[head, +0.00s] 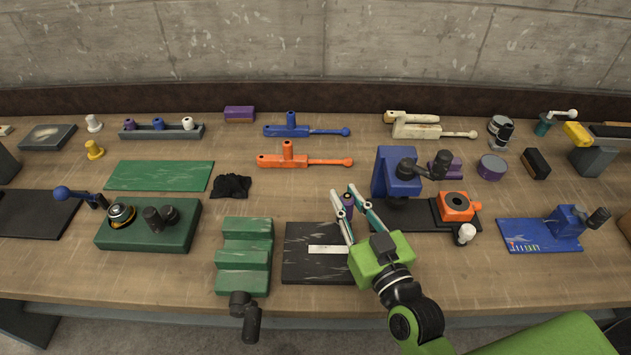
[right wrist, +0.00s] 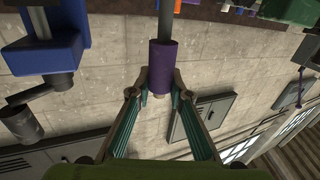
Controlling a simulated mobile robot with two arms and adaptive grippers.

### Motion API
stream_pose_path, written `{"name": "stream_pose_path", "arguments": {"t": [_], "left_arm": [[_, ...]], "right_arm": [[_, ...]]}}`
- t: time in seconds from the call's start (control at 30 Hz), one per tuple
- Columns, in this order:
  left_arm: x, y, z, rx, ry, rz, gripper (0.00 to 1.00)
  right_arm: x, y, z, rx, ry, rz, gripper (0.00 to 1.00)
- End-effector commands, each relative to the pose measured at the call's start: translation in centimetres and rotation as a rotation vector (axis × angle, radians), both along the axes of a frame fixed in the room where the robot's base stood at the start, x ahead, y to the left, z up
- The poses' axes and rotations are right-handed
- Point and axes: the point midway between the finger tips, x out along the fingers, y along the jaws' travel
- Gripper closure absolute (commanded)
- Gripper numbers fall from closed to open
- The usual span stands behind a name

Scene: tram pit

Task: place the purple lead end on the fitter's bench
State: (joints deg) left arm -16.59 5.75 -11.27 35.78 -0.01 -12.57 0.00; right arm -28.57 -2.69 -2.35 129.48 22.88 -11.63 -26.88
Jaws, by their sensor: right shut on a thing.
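The purple lead end (head: 348,200) is a short purple cylinder between the fingertips of my right gripper (head: 346,195). In the right wrist view the purple lead end (right wrist: 162,62) fills the gap between the fingertips, and the right gripper (right wrist: 160,82) is shut on it. The fitter's bench (head: 300,192) is the long wooden top across the head view. The gripper is over the bench's front middle, by the black board. I cannot tell the lead end's exact height above the bench. My left gripper is not in view.
A black board (head: 300,238) with a pale strip lies by my right gripper. A green stepped block (head: 244,255) stands left of it. A blue press (head: 393,170) and an orange block (head: 456,208) stand to the right. An orange handled tool (head: 310,161) lies behind.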

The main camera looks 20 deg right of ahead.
Motion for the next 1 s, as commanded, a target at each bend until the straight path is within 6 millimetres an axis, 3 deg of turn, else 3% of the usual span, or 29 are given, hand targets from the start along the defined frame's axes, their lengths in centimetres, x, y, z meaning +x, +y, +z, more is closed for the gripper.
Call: {"name": "stream_pose_path", "arguments": {"t": [0.03,0.2,0.43,0.63,1.0], "left_arm": [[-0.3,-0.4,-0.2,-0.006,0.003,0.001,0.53],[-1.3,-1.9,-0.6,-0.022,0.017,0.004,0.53],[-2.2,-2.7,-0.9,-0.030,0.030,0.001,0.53],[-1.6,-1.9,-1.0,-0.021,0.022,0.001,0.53],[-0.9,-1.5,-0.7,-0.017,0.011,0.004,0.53]], "right_arm": [[2.1,-0.2,0.5,-0.004,-0.009,0.006,1.00],[8.1,-1.1,2.0,-0.006,-0.006,0.021,1.00],[14.0,-2.4,4.8,0.006,0.005,0.022,1.00],[15.9,-3.0,5.7,0.014,0.014,0.020,1.00],[16.0,-3.0,0.2,0.015,0.015,0.021,1.00]]}}
